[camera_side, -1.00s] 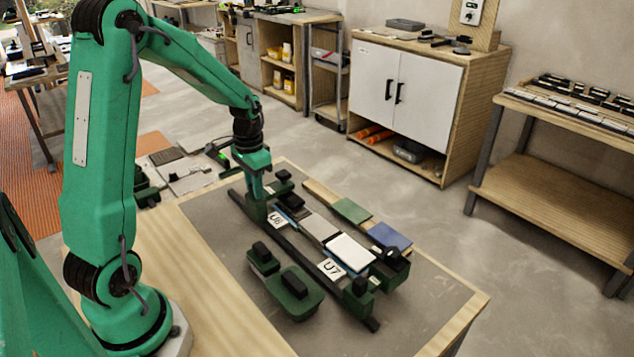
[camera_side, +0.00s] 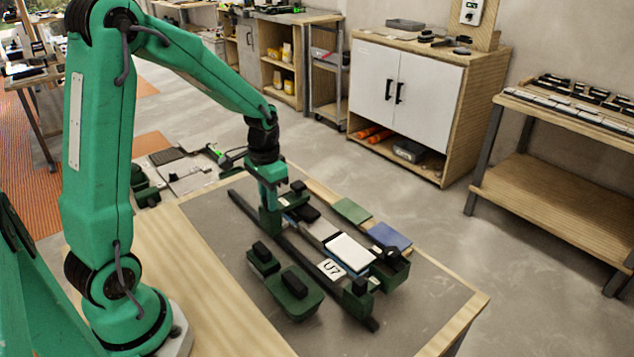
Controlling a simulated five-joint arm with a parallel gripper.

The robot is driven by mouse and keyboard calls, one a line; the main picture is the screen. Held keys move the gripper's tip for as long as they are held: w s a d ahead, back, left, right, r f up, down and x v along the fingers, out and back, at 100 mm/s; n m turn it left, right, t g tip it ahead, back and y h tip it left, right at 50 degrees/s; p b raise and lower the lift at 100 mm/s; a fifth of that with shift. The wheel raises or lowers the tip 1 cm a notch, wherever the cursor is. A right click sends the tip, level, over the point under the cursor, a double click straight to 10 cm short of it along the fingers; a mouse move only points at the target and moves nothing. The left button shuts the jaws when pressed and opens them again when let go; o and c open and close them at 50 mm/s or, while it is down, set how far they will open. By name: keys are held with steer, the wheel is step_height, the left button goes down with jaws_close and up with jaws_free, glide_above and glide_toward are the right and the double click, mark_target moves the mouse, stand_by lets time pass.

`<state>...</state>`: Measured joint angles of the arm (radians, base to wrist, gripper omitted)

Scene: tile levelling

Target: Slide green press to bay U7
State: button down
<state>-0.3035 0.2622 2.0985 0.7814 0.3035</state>
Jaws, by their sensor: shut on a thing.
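The green press (camera_side: 271,219) stands on the long dark rail at the far left end of the tile row. It has a dark green near post, a black-topped far part and a dark pad over the tiles. My gripper (camera_side: 269,203) is shut on the near post from above; the fingertips are partly hard to make out. The white U7 label (camera_side: 331,270) lies beside the rail, nearer the camera and to the right of the press. A white tile (camera_side: 350,251) lies across from that label. The U6 label is hidden now.
A second dark green frame (camera_side: 358,301) stands at the rail's right end. A green tool with black knobs (camera_side: 294,291) lies on the grey mat (camera_side: 425,310) in front of the rail. Green (camera_side: 352,210) and blue (camera_side: 389,236) tiles lie behind the row.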

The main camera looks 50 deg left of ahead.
steer(key=d, duration=1.9)
steer(key=shift+w, duration=0.15)
stand_by(1.1)
steer(key=shift+r, duration=0.1)
steer(key=c, duration=1.3)
jaws_free()
steer(key=shift+a, duration=0.1)
step_height(320, 180, up, 7)
steer(key=shift+f, duration=0.1)
steer(key=shift+s, duration=0.2)
